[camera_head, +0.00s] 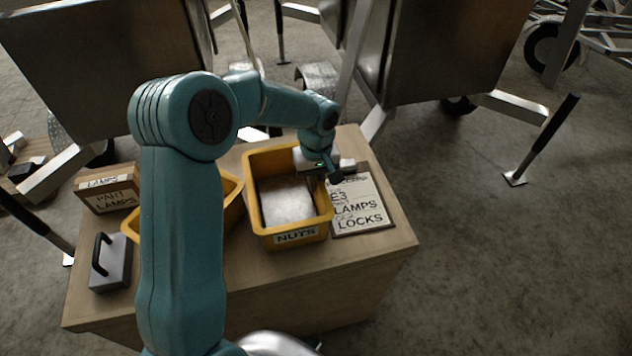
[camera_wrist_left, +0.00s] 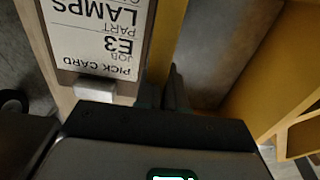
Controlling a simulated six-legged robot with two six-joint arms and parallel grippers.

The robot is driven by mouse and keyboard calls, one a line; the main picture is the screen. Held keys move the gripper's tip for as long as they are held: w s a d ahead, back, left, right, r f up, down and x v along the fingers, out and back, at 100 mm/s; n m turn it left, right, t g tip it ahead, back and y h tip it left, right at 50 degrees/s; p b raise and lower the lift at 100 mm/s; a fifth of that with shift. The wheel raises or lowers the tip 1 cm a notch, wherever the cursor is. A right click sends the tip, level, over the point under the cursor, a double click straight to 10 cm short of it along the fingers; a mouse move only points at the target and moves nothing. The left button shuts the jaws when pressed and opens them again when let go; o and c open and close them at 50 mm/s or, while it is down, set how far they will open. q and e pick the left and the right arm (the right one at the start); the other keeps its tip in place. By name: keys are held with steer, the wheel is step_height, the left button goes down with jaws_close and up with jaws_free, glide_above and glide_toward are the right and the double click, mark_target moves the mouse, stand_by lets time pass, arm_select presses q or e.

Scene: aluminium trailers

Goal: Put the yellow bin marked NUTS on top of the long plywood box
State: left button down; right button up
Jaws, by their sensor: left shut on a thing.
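The yellow bin marked NUTS (camera_head: 295,236) appears to sit on a long wooden box (camera_head: 340,264) with a pale plywood-like top. The bin is upright, with a grey floor or contents inside. My left gripper (camera_head: 324,178) is at the bin's right wall, shut on it. In the left wrist view, the dark fingers (camera_wrist_left: 165,90) are at the yellow wall (camera_wrist_left: 168,40), with the bin's inside to the right. My arm does not cover the bin's label. My right gripper is not in view.
A second yellow bin (camera_head: 233,210) is partly hidden behind my arm. A LAMPS box (camera_head: 108,192) and a grey block with a black handle (camera_head: 112,264) stand left. A pick card board (camera_head: 362,208) lies right of the bin.

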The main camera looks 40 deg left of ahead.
arm_select(q)
steer(key=shift+f, duration=0.1)
steer(key=shift+f, duration=0.15)
steer(key=c, duration=1.2)
jaws_free()
steer(key=shift+c, duration=0.2)
steer(key=shift+r, duration=0.2)
step_height(320, 180, up, 12)
steer(key=shift+d+p, duration=0.1)
steer(key=shift+p, duration=0.4)
